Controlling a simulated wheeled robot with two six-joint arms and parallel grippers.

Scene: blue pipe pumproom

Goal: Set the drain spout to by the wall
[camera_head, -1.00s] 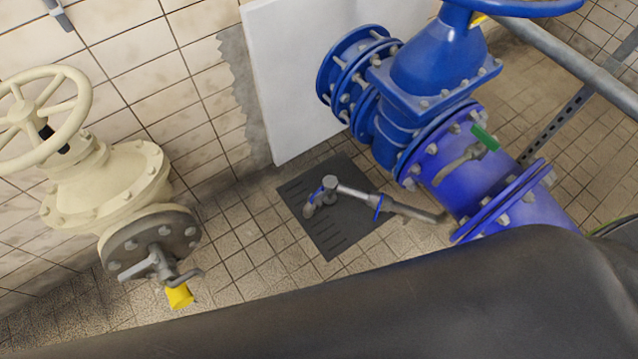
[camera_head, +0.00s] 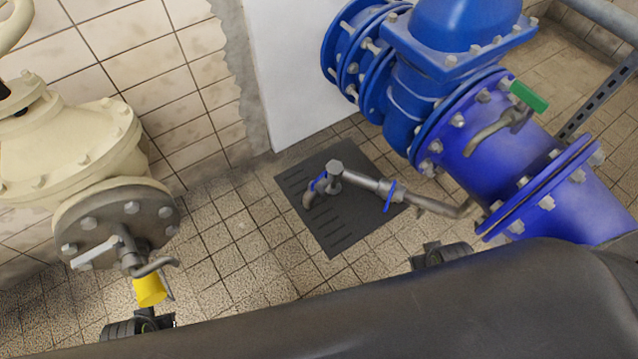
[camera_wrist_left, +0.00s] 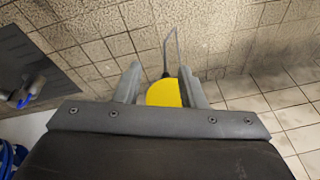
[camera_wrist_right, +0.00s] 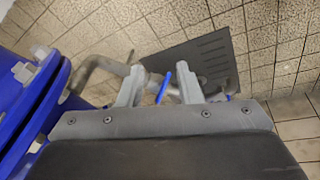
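A grey metal drain spout (camera_head: 360,184) runs from beside the blue pipe to a joint and a downturned end over a dark floor drain plate (camera_head: 345,230). A blue ring and a blue part sit on it. My right gripper (camera_head: 440,250) is below and right of it, mostly hidden by my dark body. In the right wrist view my right gripper (camera_wrist_right: 160,85) is open, with the spout's blue ring (camera_wrist_right: 164,87) seen between its fingers; contact cannot be told. My left gripper (camera_wrist_left: 158,78) is open, a yellow piece (camera_wrist_left: 164,93) showing between its fingers.
The yellow piece (camera_head: 149,290) hangs below a small tap on the cream valve (camera_head: 70,150) at the left. A big blue valve and pipe (camera_head: 500,140) with a green-handled tap (camera_head: 528,97) stand at the right. A white panel (camera_head: 295,70) leans by the tiled wall.

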